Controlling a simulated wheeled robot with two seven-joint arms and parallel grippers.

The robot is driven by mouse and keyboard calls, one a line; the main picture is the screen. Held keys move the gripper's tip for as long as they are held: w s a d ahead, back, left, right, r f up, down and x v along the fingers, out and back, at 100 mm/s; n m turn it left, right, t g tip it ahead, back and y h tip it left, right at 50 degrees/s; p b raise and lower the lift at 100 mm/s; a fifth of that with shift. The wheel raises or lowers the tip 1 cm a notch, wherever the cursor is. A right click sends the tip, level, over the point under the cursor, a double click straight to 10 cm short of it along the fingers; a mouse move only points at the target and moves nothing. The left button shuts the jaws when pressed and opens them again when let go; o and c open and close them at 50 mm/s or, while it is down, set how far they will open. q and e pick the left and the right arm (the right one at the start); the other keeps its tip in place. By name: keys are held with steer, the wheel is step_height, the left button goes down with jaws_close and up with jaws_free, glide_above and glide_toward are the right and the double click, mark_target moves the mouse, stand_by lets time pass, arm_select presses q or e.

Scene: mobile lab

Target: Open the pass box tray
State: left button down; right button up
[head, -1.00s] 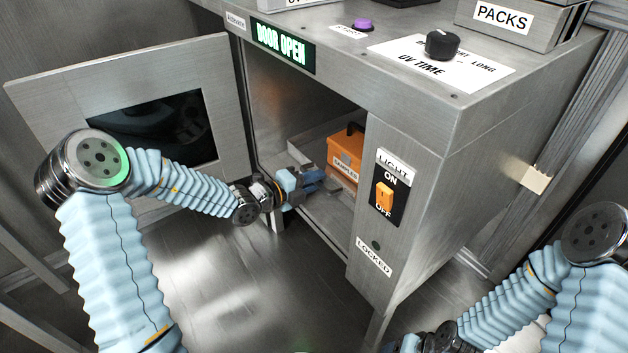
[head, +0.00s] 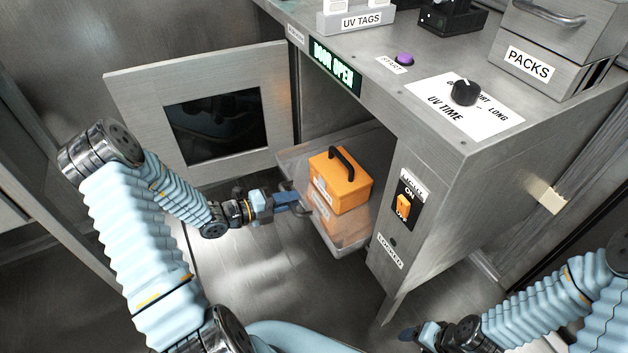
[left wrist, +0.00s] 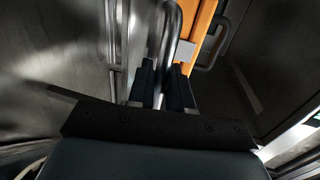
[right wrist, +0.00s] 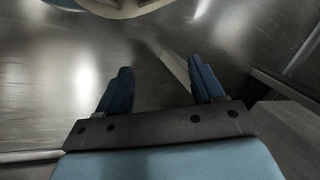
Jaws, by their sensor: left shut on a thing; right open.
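The pass box tray (head: 340,240) sticks well out of the open pass box (head: 430,215), its front part outside the opening. An orange samples case (head: 342,180) with a black handle stands upright on it. My left gripper (head: 296,203) is at the tray's front, shut on the tray's handle. In the left wrist view the grey handle bar (left wrist: 171,40) runs between the two fingers, with the orange case (left wrist: 200,40) behind it. My right gripper (head: 425,335) is low at the front of the box; its fingers (right wrist: 160,85) are apart and empty.
The pass box door (head: 275,120) is swung open to the left. A lit sign (head: 334,65) reads DOOR OPEN. A UV tags holder (head: 356,22), a purple start button (head: 404,59), a black dial (head: 464,92) and a packs drawer (head: 540,68) are on top. Floor in front is clear.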

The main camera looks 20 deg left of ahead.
arm_select(q)
steer(key=f+p+v, duration=0.1)
steer(key=p+v, duration=0.1)
steer(key=v, duration=0.7)
steer(key=f+p+v, duration=0.1)
steer(key=f+v, duration=0.1)
steer(key=v, duration=0.7)
steer(key=shift+s+a+f+p, duration=0.25)
steer(key=shift+s+p, duration=0.15)
steer(key=shift+s, duration=0.1)
arm_select(e)
steer(key=r, duration=0.1)
steer(key=a+r, duration=0.1)
steer(key=r, duration=0.2)
steer(key=shift+s+a+r, duration=0.2)
steer(key=shift+s+r, duration=0.05)
steer(key=shift+r, duration=0.05)
arm_select(q)
steer(key=c, duration=1.2)
jaws_free()
steer(key=b+v, duration=0.1)
steer(key=v, duration=1.2)
steer(key=shift+s+a+r, duration=0.1)
steer(key=shift+s+a, duration=0.15)
steer(key=shift+s, duration=0.05)
arm_select(e)
steer(key=shift+f, duration=0.5)
